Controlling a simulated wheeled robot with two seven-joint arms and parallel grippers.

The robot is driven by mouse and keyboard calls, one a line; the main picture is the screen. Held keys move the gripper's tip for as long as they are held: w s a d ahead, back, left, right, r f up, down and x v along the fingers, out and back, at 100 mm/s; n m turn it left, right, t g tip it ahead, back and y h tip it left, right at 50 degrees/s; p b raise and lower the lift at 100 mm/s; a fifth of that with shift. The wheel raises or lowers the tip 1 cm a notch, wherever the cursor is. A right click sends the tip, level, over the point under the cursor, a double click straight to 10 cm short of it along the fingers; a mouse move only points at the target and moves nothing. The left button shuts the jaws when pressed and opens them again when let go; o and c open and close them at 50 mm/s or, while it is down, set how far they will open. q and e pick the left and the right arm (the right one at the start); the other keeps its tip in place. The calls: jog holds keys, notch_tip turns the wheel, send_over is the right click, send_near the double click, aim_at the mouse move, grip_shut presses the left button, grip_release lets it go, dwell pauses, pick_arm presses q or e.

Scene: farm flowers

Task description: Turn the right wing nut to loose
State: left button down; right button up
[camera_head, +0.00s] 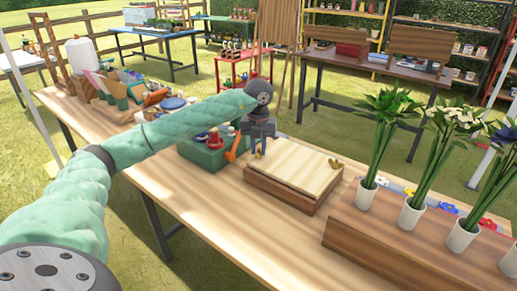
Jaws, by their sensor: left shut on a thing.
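A wooden press (293,169) with a pale top board lies on the near table. A brass wing nut (335,163) sits at its right end, with no gripper near it. My left gripper (258,153) reaches down from above to the press's left end. Its fingers are close together, shut on what seems to be the other wing nut there. That nut is hidden by the fingers, so how it is turned cannot be told. My right gripper is not in view.
A green box (205,154) with red items and an orange tool (237,147) stand just left of the press. White vases of flowers (412,210) stand on a wooden block (375,225) at right. The front left tabletop is clear.

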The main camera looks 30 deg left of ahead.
pick_arm(q)
jog(key=n, duration=0.3)
jog(key=shift+n, duration=4.6)
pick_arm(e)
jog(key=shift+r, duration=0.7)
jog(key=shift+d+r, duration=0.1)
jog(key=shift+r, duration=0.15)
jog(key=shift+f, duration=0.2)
